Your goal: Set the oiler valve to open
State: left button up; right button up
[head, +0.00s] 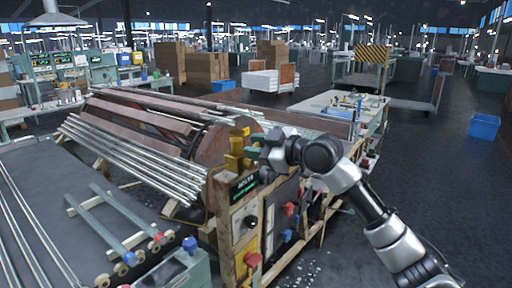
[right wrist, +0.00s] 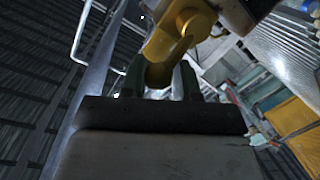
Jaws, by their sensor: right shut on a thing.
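A yellow oiler valve (head: 238,150) stands on top of the wooden-sided control panel at the end of the glass tubing machine. My right gripper (head: 256,146) reaches it from the right in the head view, with its fingers at the yellow part. In the right wrist view, the green fingers of my right gripper (right wrist: 160,82) are on both sides of a yellow curved part of the valve (right wrist: 182,38), shut on it. The gripper hides part of the valve. Which setting the valve is in cannot be told. My left gripper is not in view.
The control panel (head: 238,222) below carries knobs, including a red one (head: 252,260). Glass tubes (head: 130,148) lie along the machine at the left. A workbench (head: 350,105) stands behind my arm. Open floor (head: 440,170) lies at the right, with a blue bin (head: 484,126).

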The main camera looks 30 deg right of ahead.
jog(key=o, duration=0.6)
jog(key=shift+f, duration=0.35)
jog(key=shift+o, duration=1.4)
jog(key=shift+d+r, duration=0.1)
jog(key=shift+d, duration=0.05)
jog(key=shift+s+r, duration=0.1)
jog(key=b+v, duration=0.4)
jog(key=v, duration=0.6)
jog(key=shift+s, duration=0.25)
jog(key=shift+d, duration=0.15)
